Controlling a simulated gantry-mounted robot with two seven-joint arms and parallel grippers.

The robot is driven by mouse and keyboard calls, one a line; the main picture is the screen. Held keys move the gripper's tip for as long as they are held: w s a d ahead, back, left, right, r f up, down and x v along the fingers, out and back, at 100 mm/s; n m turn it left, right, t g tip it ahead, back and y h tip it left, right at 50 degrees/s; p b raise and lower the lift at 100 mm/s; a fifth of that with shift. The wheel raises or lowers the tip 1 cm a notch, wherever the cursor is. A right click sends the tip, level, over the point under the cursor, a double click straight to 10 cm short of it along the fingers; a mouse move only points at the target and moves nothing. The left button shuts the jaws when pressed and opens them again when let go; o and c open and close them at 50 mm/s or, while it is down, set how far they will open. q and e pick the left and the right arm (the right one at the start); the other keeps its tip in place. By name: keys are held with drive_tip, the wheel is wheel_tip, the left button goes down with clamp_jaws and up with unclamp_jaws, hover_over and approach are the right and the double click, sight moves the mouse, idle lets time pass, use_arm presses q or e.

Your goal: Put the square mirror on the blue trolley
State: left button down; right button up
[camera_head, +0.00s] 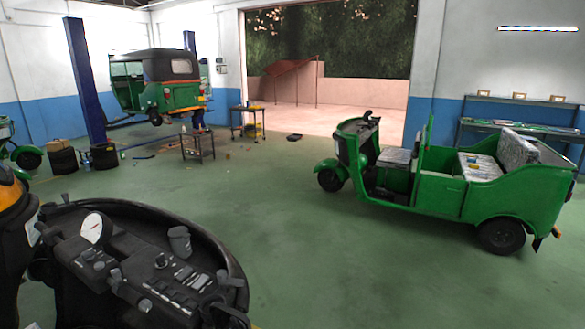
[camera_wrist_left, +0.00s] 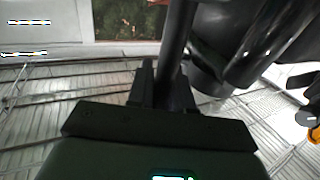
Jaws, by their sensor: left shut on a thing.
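My left gripper (camera_wrist_left: 166,84) shows in the left wrist view, its two dark fingers shut around a dark rod (camera_wrist_left: 176,40). The rod runs up and out of the top of the picture, so its far end is hidden. I cannot tell whether it belongs to the square mirror. No square mirror can be made out in either view. In the head view a small dark trolley (camera_head: 248,108) with things on it stands by the open doorway; its colour is hard to tell. Neither gripper shows in the head view.
A green three-wheeler (camera_head: 440,190) stands at the right, in front of a blue shelf (camera_head: 520,100). Another rickshaw (camera_head: 160,85) is raised on a lift with blue posts (camera_head: 86,80). A low table (camera_head: 198,135) stands beside it. The middle of the green floor is clear.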

use_arm(q)
drive_tip(key=s+a+f, duration=0.3)
drive_tip(key=s+f, duration=0.1)
drive_tip(key=s, duration=0.4)
drive_tip(key=s+a+f, duration=0.2)
drive_tip(key=s+f, duration=0.3)
drive_tip(key=s, duration=0.3)
drive_tip(key=s+r+p, duration=0.4)
drive_tip(key=r+p, duration=0.8)
drive_tip(key=r, duration=0.2)
drive_tip(key=s+r+y+p, duration=0.1)
drive_tip(key=s+r+p, duration=0.4)
drive_tip(key=r+p, duration=0.7)
wheel_tip(320, 180, up, 2)
drive_tip(key=shift+a+r+n+p, duration=0.2)
drive_tip(key=shift+a+n+p, duration=0.1)
drive_tip(key=shift+p, duration=0.05)
drive_tip(key=shift+r, duration=0.1)
